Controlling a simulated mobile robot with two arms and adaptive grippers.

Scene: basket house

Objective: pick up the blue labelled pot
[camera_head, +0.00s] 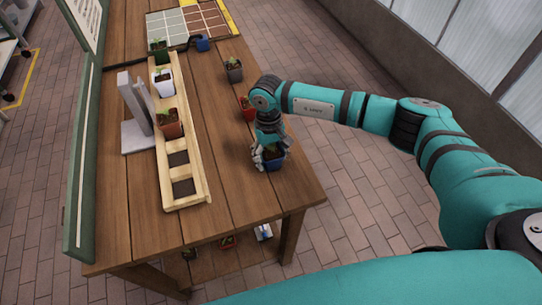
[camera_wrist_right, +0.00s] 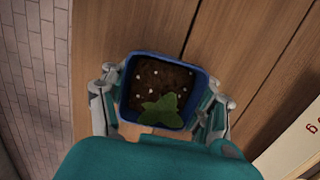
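A blue pot (camera_head: 274,161) with a small green plant stands near the front right edge of the wooden table. In the right wrist view, the blue pot (camera_wrist_right: 200,95) shows from above, with dark soil, white specks and a green leaf. My right gripper (camera_head: 268,150) is down over it, its fingers on either side of the pot. In the wrist view, the fingers of the right gripper (camera_wrist_right: 160,95) lie close to both side walls; whether they press on them is unclear. No label shows on the pot. My left gripper is not in view.
A wooden tray (camera_head: 201,184) holds white and terracotta pots and dark empty slots. A red pot (camera_head: 246,108) and a dark grey pot (camera_head: 233,69) stand behind my right gripper. Another blue pot (camera_head: 201,43) is farther back. A grey metal stand (camera_head: 137,136) is left of the tray.

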